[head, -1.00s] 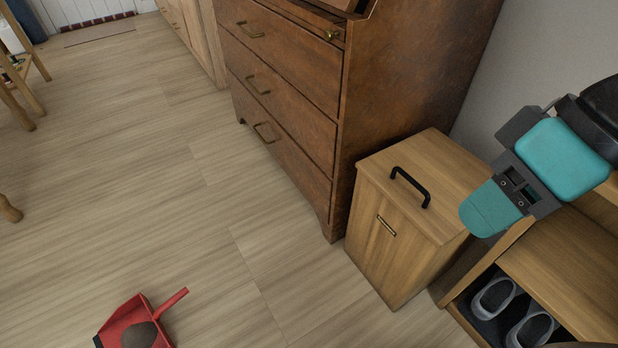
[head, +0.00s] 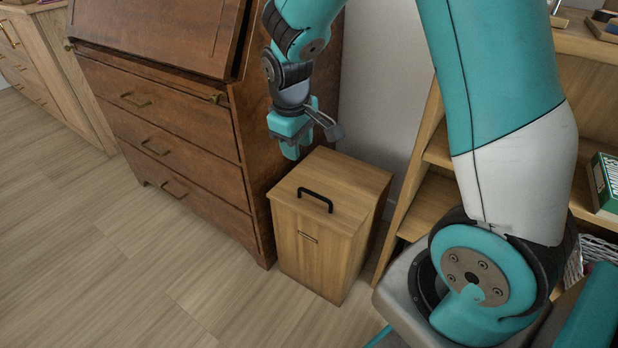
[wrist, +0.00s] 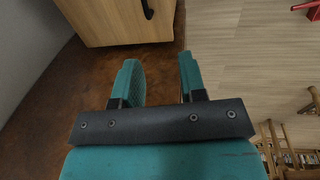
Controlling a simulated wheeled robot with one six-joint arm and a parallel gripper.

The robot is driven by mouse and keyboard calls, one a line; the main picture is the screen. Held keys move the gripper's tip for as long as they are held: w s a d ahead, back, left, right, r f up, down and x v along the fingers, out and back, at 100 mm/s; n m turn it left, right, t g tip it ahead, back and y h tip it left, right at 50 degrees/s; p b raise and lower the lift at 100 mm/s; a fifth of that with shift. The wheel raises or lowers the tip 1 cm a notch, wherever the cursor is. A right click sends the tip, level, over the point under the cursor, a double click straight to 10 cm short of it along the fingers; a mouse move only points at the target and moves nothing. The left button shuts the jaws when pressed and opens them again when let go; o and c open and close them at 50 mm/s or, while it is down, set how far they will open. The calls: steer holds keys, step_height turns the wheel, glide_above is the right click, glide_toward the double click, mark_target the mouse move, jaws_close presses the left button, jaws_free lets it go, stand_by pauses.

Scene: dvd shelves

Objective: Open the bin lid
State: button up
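The bin is a wooden box (head: 312,258) with a flat wooden lid (head: 345,180) that looks shut. A black bar handle (head: 315,201) stands on the lid. In the wrist view the bin (wrist: 105,28) is at the top edge, with its handle (wrist: 148,8) partly cut off. My gripper (head: 290,152) hangs above and behind the lid's left side, beside the dark dresser, apart from the handle. In the wrist view my gripper's teal fingers (wrist: 157,68) are spread with nothing between them.
A dark wooden dresser (head: 170,130) stands close left of the bin. Light wooden shelves (head: 440,150) stand to the right. The floor in front (head: 130,270) is clear. A red object (wrist: 312,8) lies on the floor in the wrist view.

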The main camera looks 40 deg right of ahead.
mark_target(311, 192)
steer(key=d+f+b, duration=0.1)
steer(key=f+b, duration=0.1)
steer(key=f, duration=0.4)
steer(key=w+d+f+b, duration=0.1)
steer(key=d+f+b, duration=0.1)
steer(key=f, duration=0.4)
steer(key=w+d+f+b, duration=0.1)
steer(key=d+f+b, duration=0.1)
steer(key=f, duration=0.4)
steer(key=shift+w+d, duration=0.1)
steer(key=shift+d, duration=0.05)
jaws_close()
